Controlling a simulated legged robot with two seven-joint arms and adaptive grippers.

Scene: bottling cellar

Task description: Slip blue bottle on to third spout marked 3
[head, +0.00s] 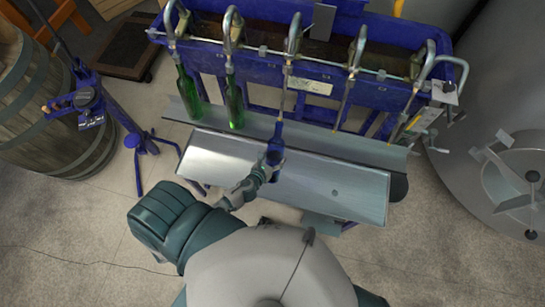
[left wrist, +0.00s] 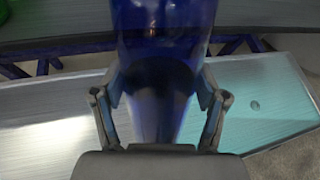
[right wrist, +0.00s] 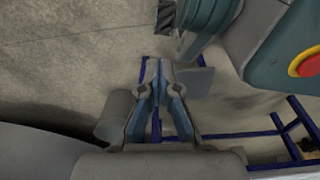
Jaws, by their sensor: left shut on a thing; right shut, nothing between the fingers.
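The blue bottle (head: 276,145) stands roughly upright in front of the filler, its neck up. My left gripper (head: 271,163) is shut around its body; in the left wrist view the fingers (left wrist: 160,95) flank the blue glass (left wrist: 165,40). The third spout from the left (head: 293,40) has a thin tube running down to the bottle's mouth. The tube's tip and the mouth meet in the head view; I cannot tell whether the tip is inside. No number is legible. My right gripper (right wrist: 160,85) is shut and empty, low near blue frame legs, outside the head view.
Two green bottles (head: 188,92) (head: 235,102) hang on the first and second spouts. A metal shelf (head: 320,187) lies under my left gripper. A blue stand (head: 120,115) and barrel (head: 45,115) are at left, a steel tank (head: 495,100) at right.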

